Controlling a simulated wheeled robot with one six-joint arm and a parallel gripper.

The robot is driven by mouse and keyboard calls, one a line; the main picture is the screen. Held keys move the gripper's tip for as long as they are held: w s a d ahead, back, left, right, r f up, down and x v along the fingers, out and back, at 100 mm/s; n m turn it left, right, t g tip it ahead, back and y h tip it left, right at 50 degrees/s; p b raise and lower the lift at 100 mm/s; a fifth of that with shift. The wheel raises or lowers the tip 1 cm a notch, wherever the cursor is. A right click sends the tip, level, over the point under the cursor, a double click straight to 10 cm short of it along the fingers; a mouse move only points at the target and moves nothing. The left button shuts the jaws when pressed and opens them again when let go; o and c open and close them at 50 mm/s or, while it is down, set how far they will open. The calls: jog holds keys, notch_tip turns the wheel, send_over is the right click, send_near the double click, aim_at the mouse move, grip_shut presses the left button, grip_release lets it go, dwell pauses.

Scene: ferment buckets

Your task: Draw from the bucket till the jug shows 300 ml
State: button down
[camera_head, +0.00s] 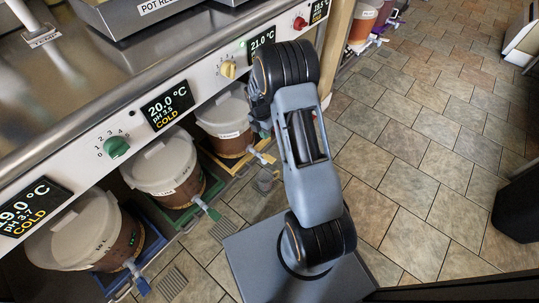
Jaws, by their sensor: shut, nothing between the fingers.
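A small clear jug (266,181) stands low on the floor side, under the pale tap (266,157) of a white-lidded bucket (226,122) with brown contents. Its marks and liquid level are too small to read. Another bucket (165,165) with a green tap (207,209) stands to the left of it. A nearer bucket (85,232) with a blue tap (137,280) is at the lower left. My arm reaches up and bends over beside the pale-tapped bucket. My gripper's fingers are hidden behind my own arm.
A steel counter (120,60) overhangs the buckets. Its front carries displays reading 19.0, 20.0 and 21.0 °C and coloured knobs, among them a green knob (116,146) and a yellow knob (228,69). More buckets (362,22) stand farther back.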

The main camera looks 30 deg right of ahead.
aim_at(271, 160)
dwell(0.3)
jog(key=f+b, duration=0.2)
jog(key=f, duration=0.2)
jog(key=s+f+b, duration=0.1)
jog(key=f+b, duration=0.1)
jog(key=f, duration=0.3)
jog(key=s+d+f+b, duration=0.1)
jog(key=f+b, duration=0.1)
jog(key=f, duration=0.2)
jog(key=shift+s+f, duration=0.15)
jog(key=shift+f, duration=0.25)
